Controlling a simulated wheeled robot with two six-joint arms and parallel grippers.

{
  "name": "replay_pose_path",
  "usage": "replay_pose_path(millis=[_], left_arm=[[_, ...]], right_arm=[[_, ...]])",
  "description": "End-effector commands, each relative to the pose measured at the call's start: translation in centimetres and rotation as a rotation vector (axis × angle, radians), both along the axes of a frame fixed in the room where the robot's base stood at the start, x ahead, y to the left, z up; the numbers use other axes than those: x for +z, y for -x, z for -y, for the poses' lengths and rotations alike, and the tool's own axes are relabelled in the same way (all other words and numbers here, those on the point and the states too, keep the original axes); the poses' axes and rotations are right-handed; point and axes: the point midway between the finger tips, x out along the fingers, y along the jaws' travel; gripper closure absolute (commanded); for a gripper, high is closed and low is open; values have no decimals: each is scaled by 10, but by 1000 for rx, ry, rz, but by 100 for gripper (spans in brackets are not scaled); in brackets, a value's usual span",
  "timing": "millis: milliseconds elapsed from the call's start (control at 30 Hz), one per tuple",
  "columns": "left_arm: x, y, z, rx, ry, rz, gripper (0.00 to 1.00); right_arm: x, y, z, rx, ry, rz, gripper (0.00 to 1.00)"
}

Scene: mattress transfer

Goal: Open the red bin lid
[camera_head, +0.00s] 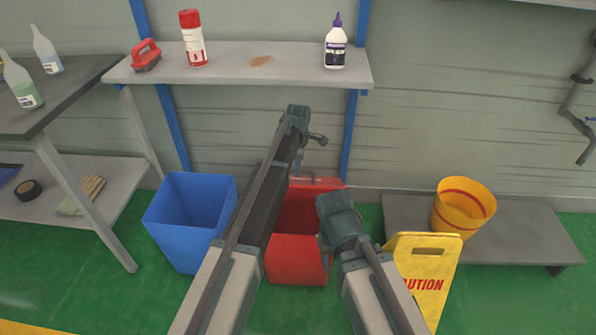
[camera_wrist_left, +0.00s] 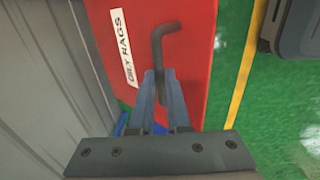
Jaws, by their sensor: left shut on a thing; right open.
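The red bin (camera_head: 297,262) stands on the green floor below the shelf, partly hidden behind my left arm and right gripper. Its red lid (camera_head: 331,184) is raised at the back, and the bin's open inside shows. In the left wrist view the lid (camera_wrist_left: 185,70) fills the middle, with an "OILY RAGS" label and a dark bent handle (camera_wrist_left: 157,38). My left gripper (camera_wrist_left: 160,82) is shut on the lower end of that handle. In the head view my left gripper (camera_head: 312,140) is above the bin. My right gripper (camera_head: 325,255) is open and empty, in front of the bin's right side.
A blue bin (camera_head: 189,215) stands left of the red bin. A yellow caution sign (camera_head: 427,265) and a low grey platform with a yellow bucket (camera_head: 463,206) are at right. A shelf (camera_head: 235,72) with bottles and a brush hangs behind. Green floor is free at lower right.

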Motion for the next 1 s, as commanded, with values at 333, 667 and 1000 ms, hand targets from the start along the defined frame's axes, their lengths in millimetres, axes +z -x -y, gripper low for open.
replay_pose_path(millis=[333, 667, 1000], left_arm=[[-1, -8, -1, 2, 0, 15, 100], [0, -5, 0, 1, 1, 13, 55], [8, -3, 0, 0, 1, 11, 55]], right_arm=[[-1, 0, 0, 0, 0, 0, 50], [0, 0, 0, 0, 0, 0, 50], [8, 0, 0, 0, 0, 0, 50]])
